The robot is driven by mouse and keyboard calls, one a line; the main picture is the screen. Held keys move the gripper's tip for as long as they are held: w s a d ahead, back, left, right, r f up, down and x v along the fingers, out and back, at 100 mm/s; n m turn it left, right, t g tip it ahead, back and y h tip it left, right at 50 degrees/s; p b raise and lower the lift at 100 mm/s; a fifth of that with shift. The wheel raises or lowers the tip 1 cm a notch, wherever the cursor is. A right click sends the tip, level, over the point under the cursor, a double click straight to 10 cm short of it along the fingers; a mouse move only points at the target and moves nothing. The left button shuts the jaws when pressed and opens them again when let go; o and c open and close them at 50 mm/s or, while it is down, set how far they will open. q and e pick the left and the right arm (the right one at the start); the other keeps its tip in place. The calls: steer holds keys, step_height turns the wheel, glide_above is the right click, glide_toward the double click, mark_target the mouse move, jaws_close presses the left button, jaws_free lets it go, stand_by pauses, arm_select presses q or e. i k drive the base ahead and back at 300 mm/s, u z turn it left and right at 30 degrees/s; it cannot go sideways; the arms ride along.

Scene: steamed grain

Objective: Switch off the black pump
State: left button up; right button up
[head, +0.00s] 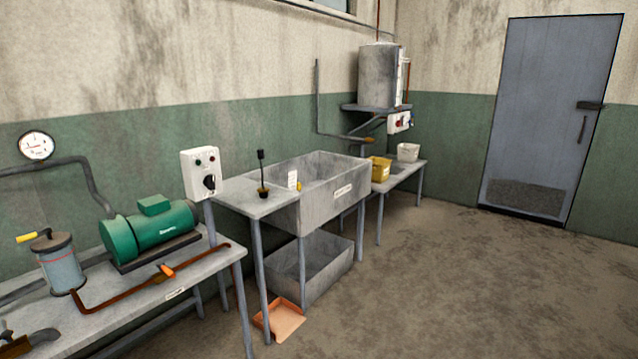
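No black pump shows in the head view. A green motor or pump unit (150,231) lies on the grey bench at the left, on a dark base. A white control box (201,160) stands on a post to the right of it. The box has a black rotary knob (209,182) and small buttons or lamps above it. I cannot read the knob's setting. A second white box (399,122) with a red part is mounted below the grey tank, farther back. Neither of my grippers is in view.
The left bench (215,262) also bears a grey canister (61,268) with a yellow handle and rusty pipes. A grey sink (335,206) stands at the middle, with an orange dustpan (280,322) on the floor. The floor (460,290) at the right is clear up to a grey door (545,120).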

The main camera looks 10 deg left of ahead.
mark_target(209, 181)
steer(key=z, duration=0.05)
steer(key=i, duration=1.35)
steer(key=u, duration=0.4)
